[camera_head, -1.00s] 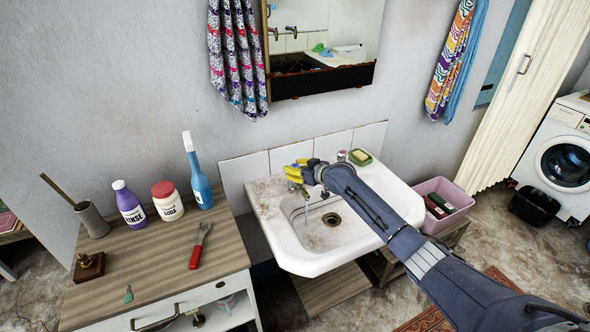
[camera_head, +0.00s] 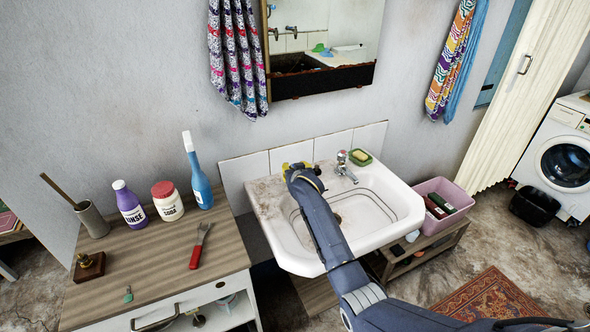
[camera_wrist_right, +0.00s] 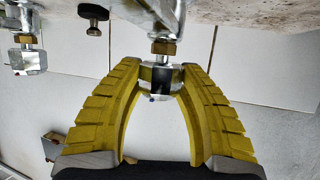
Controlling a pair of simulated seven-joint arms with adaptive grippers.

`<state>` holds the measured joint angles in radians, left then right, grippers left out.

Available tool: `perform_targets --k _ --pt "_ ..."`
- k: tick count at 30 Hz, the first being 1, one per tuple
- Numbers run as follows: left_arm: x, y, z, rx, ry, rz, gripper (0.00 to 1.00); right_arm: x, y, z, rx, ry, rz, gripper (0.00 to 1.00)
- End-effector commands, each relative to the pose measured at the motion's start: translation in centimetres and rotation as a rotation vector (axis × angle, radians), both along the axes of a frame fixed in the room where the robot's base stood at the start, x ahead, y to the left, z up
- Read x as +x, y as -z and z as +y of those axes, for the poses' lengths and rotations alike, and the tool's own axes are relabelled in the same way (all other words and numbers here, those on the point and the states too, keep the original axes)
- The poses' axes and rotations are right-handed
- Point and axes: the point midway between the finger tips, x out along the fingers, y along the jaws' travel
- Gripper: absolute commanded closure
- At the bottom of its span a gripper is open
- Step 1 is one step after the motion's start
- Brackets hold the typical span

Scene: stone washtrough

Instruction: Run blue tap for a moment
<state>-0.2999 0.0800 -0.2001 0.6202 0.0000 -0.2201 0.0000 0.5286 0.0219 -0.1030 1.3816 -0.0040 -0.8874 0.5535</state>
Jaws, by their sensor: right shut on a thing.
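My right gripper (camera_head: 290,168) is at the left tap on the back edge of the white sink (camera_head: 403,211). In the right wrist view its yellow fingers (camera_wrist_right: 160,76) are shut around the chrome handle of a tap (camera_wrist_right: 162,46). A small blue mark shows on the handle. In the head view the gripper and forearm hide this tap and its outlet, so I cannot see whether water runs. The other chrome tap (camera_head: 344,166) stands clear on the right; a second tap also shows in the wrist view (camera_wrist_right: 25,52). My left gripper is out of view.
A green soap dish (camera_head: 361,158) sits behind the right tap. A wooden cabinet (camera_head: 150,268) with bottles and a red-handled tool (camera_head: 200,246) stands left. A pink crate (camera_head: 441,205) is right of the sink. A mirror (camera_head: 322,45) hangs above.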

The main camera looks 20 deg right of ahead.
Motion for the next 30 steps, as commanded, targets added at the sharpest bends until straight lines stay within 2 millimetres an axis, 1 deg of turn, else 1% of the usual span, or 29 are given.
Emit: perform_targets --k 1,12,27,28,30 --pt "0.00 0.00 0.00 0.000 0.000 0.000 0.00 -0.01 0.12 0.26 0.005 0.020 0.002 0.93" --pt "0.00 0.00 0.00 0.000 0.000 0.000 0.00 0.01 0.13 0.09 0.002 0.119 0.003 0.92" --pt "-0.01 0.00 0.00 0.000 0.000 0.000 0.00 0.01 0.13 0.00 0.000 0.131 0.002 0.92" --pt "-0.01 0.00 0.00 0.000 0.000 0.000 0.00 0.01 0.13 -0.01 0.000 0.131 0.002 0.61" --pt "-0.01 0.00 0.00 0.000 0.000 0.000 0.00 0.01 0.11 -0.01 0.000 0.131 0.002 0.53"
